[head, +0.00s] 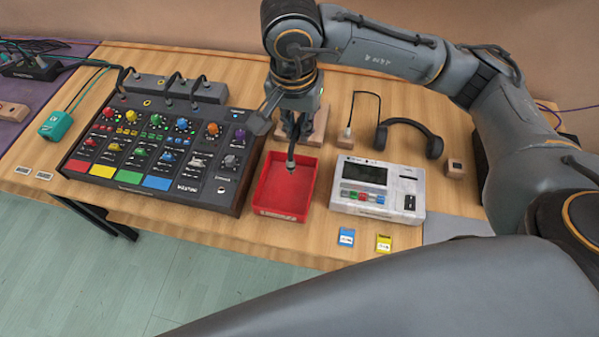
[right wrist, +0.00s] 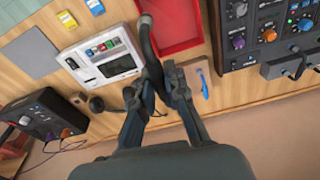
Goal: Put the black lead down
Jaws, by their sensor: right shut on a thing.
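My right gripper (head: 291,138) points down over the back edge of a shallow red tray (head: 281,211). It is shut on the black lead (head: 291,156), whose end hangs down over the tray. In the right wrist view the lead (right wrist: 147,40) runs up from between the fingers of my right gripper (right wrist: 162,78), close to the camera. The red tray (right wrist: 168,25) lies beyond it and looks empty. I cannot tell from these views whether the lead touches the tray. My left gripper is not in view.
A mixer with coloured pads (head: 165,150) stands left of the tray. A white device with a screen (head: 378,188) stands right of it. Headphones (head: 433,147) and a wooden block (head: 345,138) lie behind. Blue (head: 346,237) and yellow (head: 384,243) cards lie near the front edge.

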